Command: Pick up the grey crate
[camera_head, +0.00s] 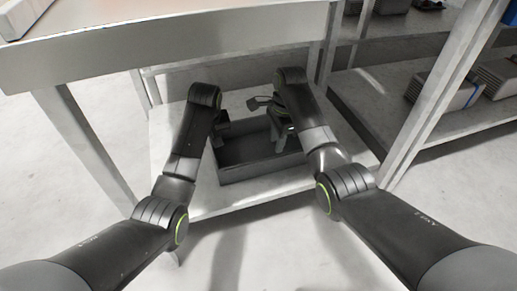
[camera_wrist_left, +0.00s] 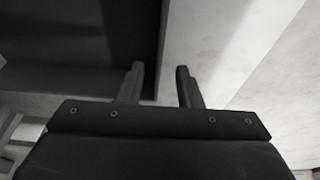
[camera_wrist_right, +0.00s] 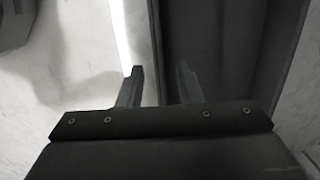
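The grey crate (camera_head: 262,168) is an open, empty dark box on the low shelf, between my two arms in the head view. My left gripper (camera_wrist_left: 158,84) is open at the crate's left side; in its wrist view the crate's rim (camera_wrist_left: 162,45) lines up between the spread fingers. My right gripper (camera_wrist_right: 160,86) is open at the right side, and the crate's wall (camera_wrist_right: 157,40) lines up between its fingers. In the head view the right gripper (camera_head: 281,138) partly covers the crate's right wall. I cannot tell whether any finger touches the crate.
The pale low shelf (camera_head: 260,201) extends around the crate. A tabletop (camera_head: 180,45) overhangs it, with a leg (camera_head: 88,150) at left and posts at right. Another shelf unit with grey boxes (camera_head: 495,78) stands at right. The floor in front is clear.

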